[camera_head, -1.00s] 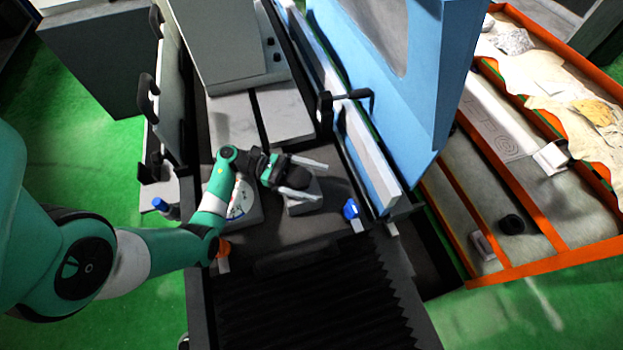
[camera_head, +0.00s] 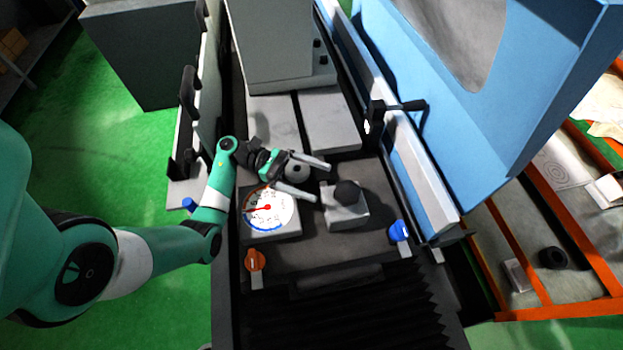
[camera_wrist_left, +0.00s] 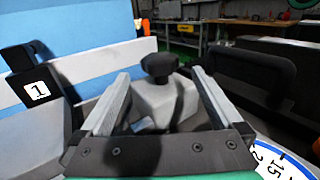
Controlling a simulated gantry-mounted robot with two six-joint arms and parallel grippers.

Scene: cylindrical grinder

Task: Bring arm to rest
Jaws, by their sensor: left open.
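My left gripper (camera_head: 320,179) is open and empty over the grinder bed, its two pale fingers spread and pointing right. It is left of and apart from a grey block with a black round knob (camera_head: 347,193). In the left wrist view the knob (camera_wrist_left: 159,66) shows beyond and between the open fingers (camera_wrist_left: 155,88). A round white dial (camera_head: 268,209) with a red pointer lies below the gripper. My right gripper is in neither view.
An orange knob (camera_head: 255,260) and a blue knob (camera_head: 400,231) sit at the front of the bed. A blue machine housing (camera_head: 500,110) stands to the right, with a black lever (camera_head: 400,106) beside it. Orange-framed trays (camera_head: 540,290) lie at far right.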

